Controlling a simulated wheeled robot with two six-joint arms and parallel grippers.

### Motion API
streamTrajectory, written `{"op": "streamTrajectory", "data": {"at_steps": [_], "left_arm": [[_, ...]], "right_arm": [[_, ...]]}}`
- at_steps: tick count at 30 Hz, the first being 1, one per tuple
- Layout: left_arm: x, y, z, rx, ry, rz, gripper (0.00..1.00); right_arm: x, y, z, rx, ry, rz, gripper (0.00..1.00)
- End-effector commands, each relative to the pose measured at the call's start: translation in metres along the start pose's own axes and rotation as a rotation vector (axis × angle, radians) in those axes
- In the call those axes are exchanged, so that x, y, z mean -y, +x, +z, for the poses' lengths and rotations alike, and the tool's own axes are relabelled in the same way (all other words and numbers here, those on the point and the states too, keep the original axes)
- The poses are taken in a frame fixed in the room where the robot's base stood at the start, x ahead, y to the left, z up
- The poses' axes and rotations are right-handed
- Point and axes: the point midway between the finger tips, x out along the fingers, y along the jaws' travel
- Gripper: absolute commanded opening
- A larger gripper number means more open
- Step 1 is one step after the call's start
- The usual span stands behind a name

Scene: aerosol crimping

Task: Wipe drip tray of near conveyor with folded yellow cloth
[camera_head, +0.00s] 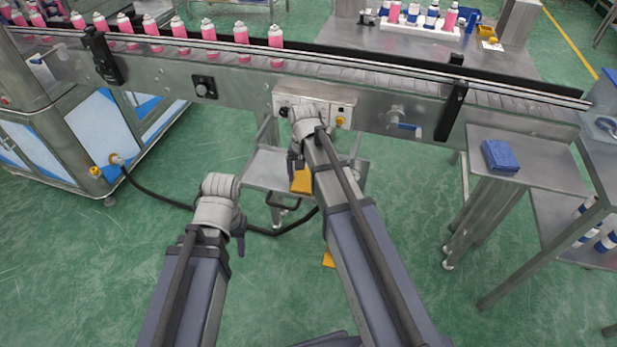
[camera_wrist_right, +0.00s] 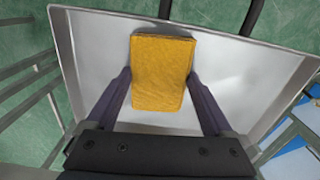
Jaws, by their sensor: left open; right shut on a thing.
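The folded yellow cloth (camera_head: 302,183) is between the fingers of my right gripper (camera_head: 297,168), which is shut on it. In the right wrist view the cloth (camera_wrist_right: 162,60) lies flat between the two fingers, over the drip tray (camera_wrist_right: 235,85). Whether it touches the tray floor is hard to tell. The shallow grey metal tray (camera_head: 262,170) hangs below the near conveyor (camera_head: 240,92), partly hidden by my right arm. My left gripper (camera_head: 240,243) is open and empty above the floor, left of and nearer than the tray.
Pink cans (camera_head: 180,35) stand on the conveyor's left part. A control box (camera_head: 340,120) is on its side above the tray. A black hose (camera_head: 165,200) runs from the cabinet (camera_head: 100,125) toward the tray's underside. A blue cloth (camera_head: 499,156) lies on the side table (camera_head: 540,170).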

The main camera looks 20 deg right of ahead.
Motion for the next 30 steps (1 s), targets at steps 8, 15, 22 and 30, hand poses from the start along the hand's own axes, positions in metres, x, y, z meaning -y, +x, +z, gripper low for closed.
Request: {"op": "streamTrajectory", "data": {"at_steps": [8,15,22,30], "left_arm": [[0.000,0.002,0.000,0.000,0.000,0.000,0.45],[0.000,0.002,0.000,0.000,0.000,0.000,0.45],[0.000,0.001,0.000,0.000,0.000,0.000,0.45],[0.000,-0.001,0.000,0.000,0.000,0.000,0.45]], "right_arm": [[0.022,0.002,-0.002,0.000,-0.001,-0.003,0.42],[0.025,0.002,-0.002,0.000,-0.002,-0.004,0.42],[0.041,0.001,-0.004,-0.001,-0.003,-0.005,0.42],[0.058,-0.001,-0.004,0.000,-0.002,-0.003,0.42]]}}
